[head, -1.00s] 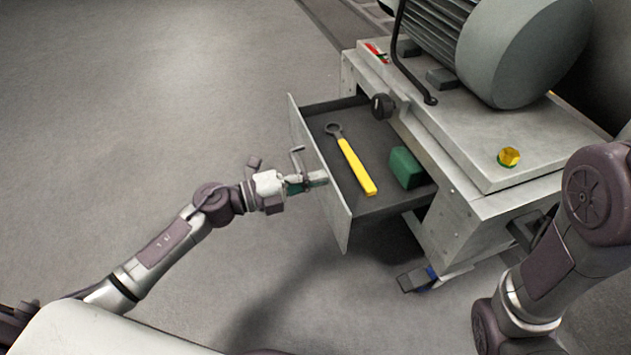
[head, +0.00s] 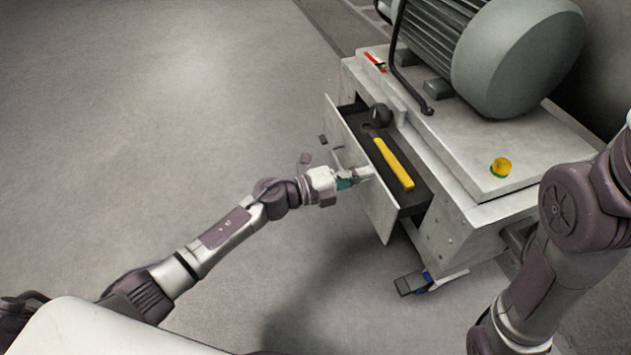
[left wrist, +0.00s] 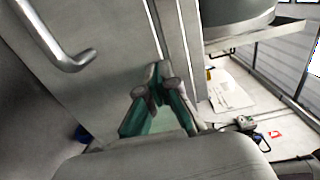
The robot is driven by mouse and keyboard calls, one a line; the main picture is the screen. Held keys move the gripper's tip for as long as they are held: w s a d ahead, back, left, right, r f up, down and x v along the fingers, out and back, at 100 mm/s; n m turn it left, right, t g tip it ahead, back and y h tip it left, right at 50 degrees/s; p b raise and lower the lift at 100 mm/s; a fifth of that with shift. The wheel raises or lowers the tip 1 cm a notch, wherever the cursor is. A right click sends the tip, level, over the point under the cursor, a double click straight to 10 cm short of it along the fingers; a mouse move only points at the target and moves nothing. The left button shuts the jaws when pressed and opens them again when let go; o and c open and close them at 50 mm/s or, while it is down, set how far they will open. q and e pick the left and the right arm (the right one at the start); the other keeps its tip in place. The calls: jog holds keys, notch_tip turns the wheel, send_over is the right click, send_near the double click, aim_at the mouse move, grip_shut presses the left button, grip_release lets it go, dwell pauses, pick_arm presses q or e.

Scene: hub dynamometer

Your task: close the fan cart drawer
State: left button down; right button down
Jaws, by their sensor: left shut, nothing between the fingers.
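The fan cart drawer (head: 412,197) is partly open, sticking out from the left side of the grey cart (head: 470,215). A yellow-handled tool (head: 393,163) lies inside it. My left gripper (head: 367,173) is shut and empty, with its fingertips at the outer face of the drawer front (head: 347,140). In the left wrist view the shut fingers (left wrist: 152,85) are against or very near the drawer's front panel (left wrist: 105,75), and the bar handle (left wrist: 60,45) is to their upper left. Contact is hard to confirm. My right arm shows at the right, but its gripper is outside the view.
A large grey fan motor (head: 515,55) stands on the cart top. A yellow-green knob (head: 501,167) is on the top plate. A caster with a blue part (head: 415,283) stands on the floor below. The floor left of the cart is clear.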

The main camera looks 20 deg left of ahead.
pick_arm(q)
jog(key=shift+x, duration=2.7)
